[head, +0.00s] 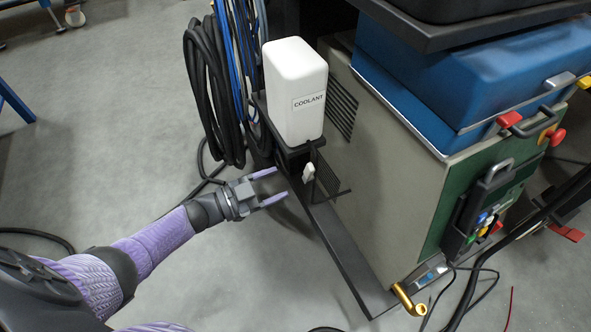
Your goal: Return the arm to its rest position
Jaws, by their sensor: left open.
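My left arm (152,240) reaches in from the lower left, with a purple patterned sleeve and dark joints. My left gripper (270,187) is open, its two purple fingers apart with nothing between them. It is over the grey floor, left of the machine's dark base edge and below the coolant bottle in the picture. My right gripper is not in the picture. A patch of purple at the bottom edge is too cropped to tell.
A white coolant bottle (293,85) stands in a dark holder (299,148) on the machine's side (375,170). Black and blue hoses (205,85) hang to its left. A brass spout (408,299) juts out low. The floor (110,120) at left is mostly clear.

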